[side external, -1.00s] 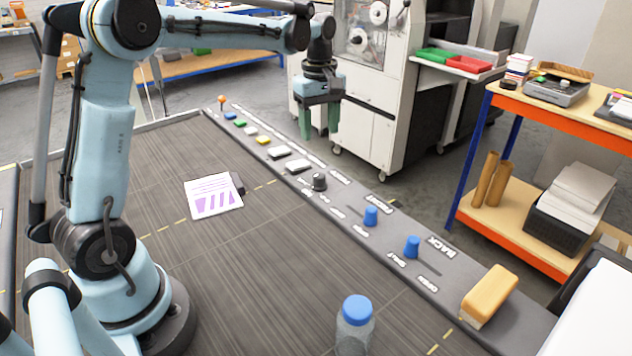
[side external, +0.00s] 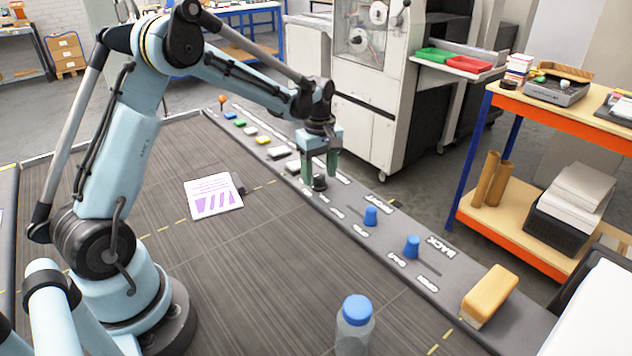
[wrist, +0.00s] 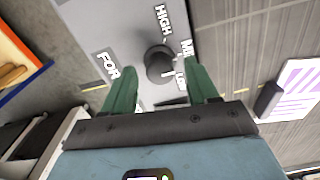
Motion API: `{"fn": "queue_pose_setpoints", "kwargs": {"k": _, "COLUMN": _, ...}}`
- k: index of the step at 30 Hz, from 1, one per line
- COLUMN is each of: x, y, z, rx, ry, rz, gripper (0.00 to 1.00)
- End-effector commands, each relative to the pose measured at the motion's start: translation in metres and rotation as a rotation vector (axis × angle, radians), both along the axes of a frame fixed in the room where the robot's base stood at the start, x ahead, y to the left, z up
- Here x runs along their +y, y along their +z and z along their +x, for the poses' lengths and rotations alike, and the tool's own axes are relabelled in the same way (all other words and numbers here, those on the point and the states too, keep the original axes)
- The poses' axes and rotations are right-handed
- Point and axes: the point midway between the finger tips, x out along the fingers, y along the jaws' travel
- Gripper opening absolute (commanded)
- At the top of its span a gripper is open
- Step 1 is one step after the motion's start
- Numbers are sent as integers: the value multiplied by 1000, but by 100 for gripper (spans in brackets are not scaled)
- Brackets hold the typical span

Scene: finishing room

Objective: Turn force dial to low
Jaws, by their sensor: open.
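The force dial (side external: 319,183) is a small black round knob on the long grey control strip. In the wrist view the dial (wrist: 158,62) is ringed by the labels HIGH, one starting with M, and LOW, with a partly seen "FOR" label beside it. My gripper (side external: 320,172) is at the dial in the side view, its green fingers pointing down. In the wrist view my gripper (wrist: 162,88) is open, with one green finger to each side and the dial between and just beyond the fingertips. I cannot tell whether the fingers touch the dial.
Two blue slider knobs (side external: 371,216) stand further along the strip (side external: 447,295), with a yellow block (side external: 489,296) at its near end. Coloured buttons (side external: 240,123) line the far end. A card (side external: 213,195) and a blue-capped bottle (side external: 355,325) are on the table.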

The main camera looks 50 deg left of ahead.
Motion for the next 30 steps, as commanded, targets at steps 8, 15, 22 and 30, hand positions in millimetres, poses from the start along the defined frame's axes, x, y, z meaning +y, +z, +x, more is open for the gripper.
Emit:
{"fn": "queue_pose_setpoints", "kwargs": {"k": 8, "x": 0, "y": -4, "z": 0, "rx": 0, "ry": 0, "rz": 0, "gripper": 59}}
{"fn": "queue_pose_setpoints", "kwargs": {"k": 15, "x": 0, "y": -4, "z": 0, "rx": 0, "ry": 0, "rz": 0, "gripper": 34}}
{"fn": "queue_pose_setpoints", "kwargs": {"k": 22, "x": 0, "y": -4, "z": 0, "rx": 0, "ry": 0, "rz": 0, "gripper": 3}}
{"fn": "queue_pose_setpoints", "kwargs": {"k": 30, "x": 0, "y": -4, "z": 0, "rx": 0, "ry": -36, "rz": 0, "gripper": 3}}
